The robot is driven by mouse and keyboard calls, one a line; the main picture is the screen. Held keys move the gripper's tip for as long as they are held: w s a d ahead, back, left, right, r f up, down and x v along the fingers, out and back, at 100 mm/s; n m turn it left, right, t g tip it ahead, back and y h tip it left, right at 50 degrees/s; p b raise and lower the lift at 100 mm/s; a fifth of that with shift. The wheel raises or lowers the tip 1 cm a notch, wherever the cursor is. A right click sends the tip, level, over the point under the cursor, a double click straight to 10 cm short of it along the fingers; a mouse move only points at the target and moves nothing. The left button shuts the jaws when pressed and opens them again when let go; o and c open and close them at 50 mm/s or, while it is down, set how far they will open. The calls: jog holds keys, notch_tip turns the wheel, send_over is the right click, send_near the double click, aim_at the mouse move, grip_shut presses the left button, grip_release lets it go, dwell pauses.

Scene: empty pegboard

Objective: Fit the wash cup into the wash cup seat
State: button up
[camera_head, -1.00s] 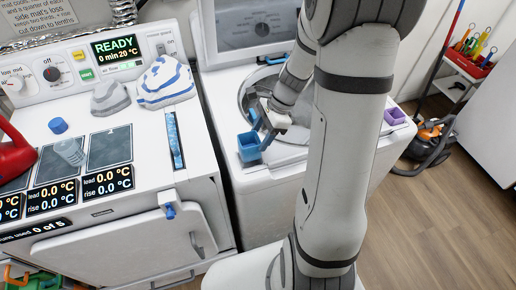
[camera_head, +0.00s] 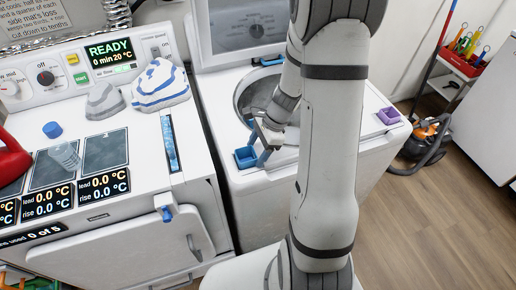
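A small square blue cup (camera_head: 245,157), which I take for the wash cup, is at the front left corner of the white washer's top. It looks upright and low against the top surface. The seat under or around it is not clearly visible, so I cannot tell whether the cup is fully in it. My gripper (camera_head: 266,146) is just right of the cup, pointing down, with a bit of blue at its lower end. The fingers are small and partly hidden by my arm, so their opening and any contact with the cup are unclear.
The washer (camera_head: 279,185) has a round opening behind the gripper. A purple cup (camera_head: 388,116) sits at its right corner. A white machine (camera_head: 120,215) with displays stands at left, with two stones (camera_head: 160,84) on top. A vacuum cleaner (camera_head: 425,140) stands on the floor at right.

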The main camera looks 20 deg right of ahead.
jog(key=shift+o, duration=0.9)
jog(key=shift+r, duration=0.2)
jog(key=v, duration=1.2)
jog(key=s+a+r+n+t+h, duration=0.1)
jog(key=s+a+r+n+h, duration=0.1)
jog(key=s+a+r+n, duration=0.2)
jog(key=s+a+r+n+t+h, duration=0.2)
jog(key=s+a+r+n+h, duration=0.1)
jog(key=s+n, duration=0.7)
jog(key=shift+s+a+r+n, duration=0.15)
jog(key=shift+a+r+n, duration=0.55)
jog(key=shift+r+n, duration=0.95)
jog(key=shift+f+n, duration=0.35)
jog(key=shift+f, duration=0.05)
